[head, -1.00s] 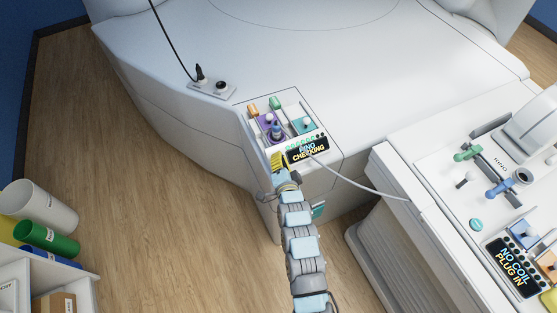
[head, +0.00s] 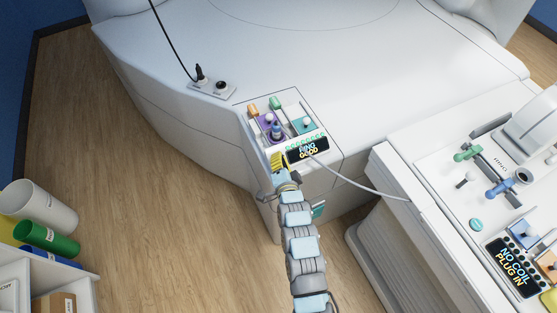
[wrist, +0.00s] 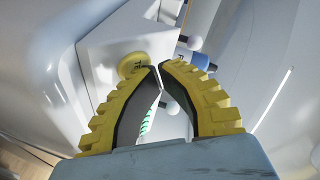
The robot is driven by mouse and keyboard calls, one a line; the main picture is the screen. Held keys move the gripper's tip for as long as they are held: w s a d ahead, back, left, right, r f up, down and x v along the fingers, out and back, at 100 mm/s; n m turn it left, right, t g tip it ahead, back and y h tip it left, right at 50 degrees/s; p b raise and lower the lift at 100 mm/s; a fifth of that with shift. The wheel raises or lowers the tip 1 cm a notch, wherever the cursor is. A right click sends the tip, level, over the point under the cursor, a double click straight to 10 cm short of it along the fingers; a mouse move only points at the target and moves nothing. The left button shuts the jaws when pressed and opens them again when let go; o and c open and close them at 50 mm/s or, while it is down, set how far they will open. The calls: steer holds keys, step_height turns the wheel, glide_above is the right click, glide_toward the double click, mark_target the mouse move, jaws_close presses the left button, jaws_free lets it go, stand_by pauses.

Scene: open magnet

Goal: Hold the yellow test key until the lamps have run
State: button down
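The yellow test key (wrist: 131,64) is a round yellow cap with partly visible lettering on a white panel face in the wrist view. My gripper (wrist: 159,68) has yellow ridged fingers whose tips come together right by the key, the left tip overlapping its edge. The fingers look shut with nothing between them. Whether the key is pressed in cannot be told. In the head view my gripper (head: 277,158) is at the left front of the small control panel and hides the key. The panel display (head: 308,150) reads "RING GOOD".
Purple, orange, green and teal controls (head: 276,130) crowd the panel behind my gripper. A grey cable (head: 355,184) runs right to a white console, whose display (head: 514,267) reads "NO COIL PLUG IN". A socket plate with a black plug (head: 201,76) lies behind. Floor on the left is clear.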

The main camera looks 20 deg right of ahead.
steer(key=shift+s+r+p, duration=0.5)
steer(key=shift+s+r, duration=0.05)
steer(key=shift+s, duration=0.05)
steer(key=shift+r, duration=0.1)
steer(key=shift+s+d+r+p, duration=0.1)
steer(key=shift+s+r+p, duration=0.7)
steer(key=shift+r, duration=0.2)
steer(key=shift+s+r+p, duration=0.6)
steer(key=shift+s+r, duration=0.15)
steer(key=shift+s, duration=0.15)
